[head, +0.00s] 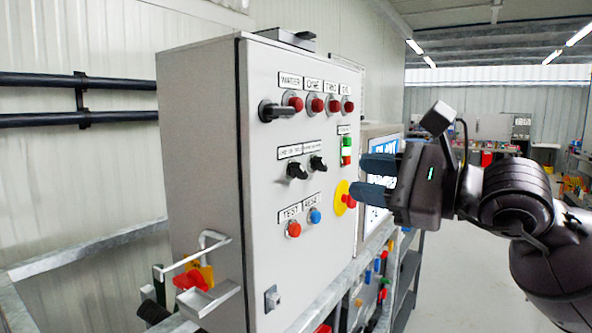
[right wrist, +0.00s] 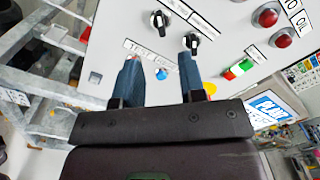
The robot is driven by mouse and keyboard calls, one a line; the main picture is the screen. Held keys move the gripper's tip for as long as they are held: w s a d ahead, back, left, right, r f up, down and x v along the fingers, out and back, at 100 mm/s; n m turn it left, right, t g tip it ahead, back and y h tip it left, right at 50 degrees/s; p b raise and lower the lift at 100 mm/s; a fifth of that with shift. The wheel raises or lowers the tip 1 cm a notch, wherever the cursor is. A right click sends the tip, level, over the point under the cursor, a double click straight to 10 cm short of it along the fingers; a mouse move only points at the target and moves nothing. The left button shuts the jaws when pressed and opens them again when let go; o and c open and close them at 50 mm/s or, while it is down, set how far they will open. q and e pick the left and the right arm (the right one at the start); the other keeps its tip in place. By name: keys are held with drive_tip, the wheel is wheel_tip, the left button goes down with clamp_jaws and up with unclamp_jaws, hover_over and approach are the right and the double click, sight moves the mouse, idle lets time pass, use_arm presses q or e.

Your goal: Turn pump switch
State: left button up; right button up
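A grey control cabinet (head: 285,230) stands in the middle of the head view. Its front carries two black rotary switches, a left one (head: 297,170) and a right one (head: 317,163). They also show in the right wrist view, the left switch (right wrist: 159,21) and the right switch (right wrist: 192,42). My right gripper (head: 362,180) is in front of the panel's right side with its two blue-grey fingers apart. In the right wrist view the open fingers (right wrist: 158,80) point at the panel, with nothing between them. The right fingertip appears just below the right switch; contact cannot be told. My left gripper is not in view.
Red buttons (head: 316,104) and a larger black handle (head: 275,111) sit above the switches. A yellow-ringed red emergency stop (head: 343,198) is close to my right fingers. Below are a red button (head: 293,229) and a blue button (head: 314,215). A metal rail (head: 325,300) runs below.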

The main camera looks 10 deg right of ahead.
sight(303, 170)
drive_tip(key=p+x, duration=0.1)
drive_tip(key=x, duration=0.9)
drive_tip(key=shift+w+f, duration=0.15)
drive_tip(key=shift+w, duration=0.1)
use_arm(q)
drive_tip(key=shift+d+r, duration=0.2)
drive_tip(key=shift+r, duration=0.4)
use_arm(e)
drive_tip(key=shift+a, duration=0.1)
drive_tip(key=shift+c, duration=0.4)
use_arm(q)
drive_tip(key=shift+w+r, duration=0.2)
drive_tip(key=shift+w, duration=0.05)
use_arm(e)
clamp_jaws()
